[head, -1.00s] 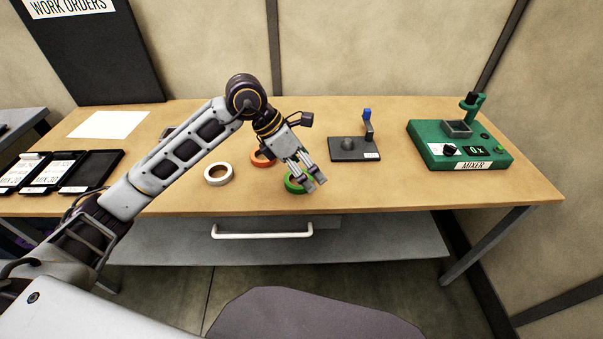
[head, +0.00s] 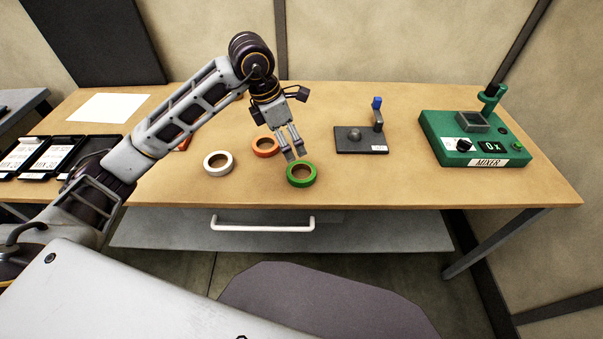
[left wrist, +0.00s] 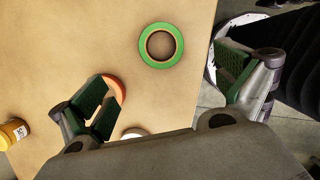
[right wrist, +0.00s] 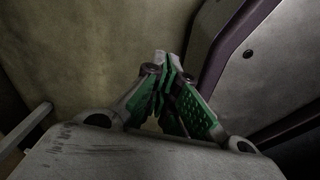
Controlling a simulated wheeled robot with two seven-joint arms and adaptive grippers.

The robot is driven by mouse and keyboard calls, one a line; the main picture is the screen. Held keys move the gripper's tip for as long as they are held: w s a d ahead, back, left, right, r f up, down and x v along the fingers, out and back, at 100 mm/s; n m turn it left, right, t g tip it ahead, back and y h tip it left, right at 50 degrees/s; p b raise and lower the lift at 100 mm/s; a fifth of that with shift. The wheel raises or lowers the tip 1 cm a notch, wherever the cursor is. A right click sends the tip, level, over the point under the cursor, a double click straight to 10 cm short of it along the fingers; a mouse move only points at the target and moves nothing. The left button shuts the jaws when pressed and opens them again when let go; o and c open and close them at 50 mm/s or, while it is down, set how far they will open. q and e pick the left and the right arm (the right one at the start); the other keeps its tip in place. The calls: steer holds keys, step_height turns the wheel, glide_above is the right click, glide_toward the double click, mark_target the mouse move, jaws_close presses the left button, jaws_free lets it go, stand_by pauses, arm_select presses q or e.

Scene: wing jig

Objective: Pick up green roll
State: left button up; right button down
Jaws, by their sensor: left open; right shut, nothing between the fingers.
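The green roll (head: 301,174) lies flat on the table near its front edge, and its ring also shows in the left wrist view (left wrist: 161,62). My left gripper (head: 295,157) is above the table, just behind the green roll in the head view. In the left wrist view its fingers (left wrist: 165,95) are spread wide and empty, with the green roll lying between and beyond them. My right gripper (right wrist: 168,100) shows only in the right wrist view, with its green finger pads together and nothing between them.
A white roll (head: 218,163) and an orange roll (head: 265,147) lie left of the green roll. A dark stand (head: 360,141) and a green mixer (head: 475,140) are to the right. A drawer handle (head: 262,224) is below the table's front edge.

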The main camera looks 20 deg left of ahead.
arm_select(q)
glide_toward(303, 176)
steer(key=shift+w+d+f, duration=0.15)
steer(key=shift+f, duration=0.5)
steer(key=shift+x, duration=2.35)
steer(key=shift+f, duration=0.15)
steer(key=c, duration=1)
steer(key=shift+c, duration=0.5)
steer(key=shift+r, duration=0.7)
step_height(303, 176, up, 9)
steer(key=shift+f, duration=0.2)
arm_select(e)
steer(key=shift+w+d+r, duration=0.1)
steer(key=shift+w+d, duration=0.05)
steer(key=shift+d, duration=0.4)
steer(key=shift+w+d+r, duration=0.1)
steer(key=shift+d, duration=0.4)
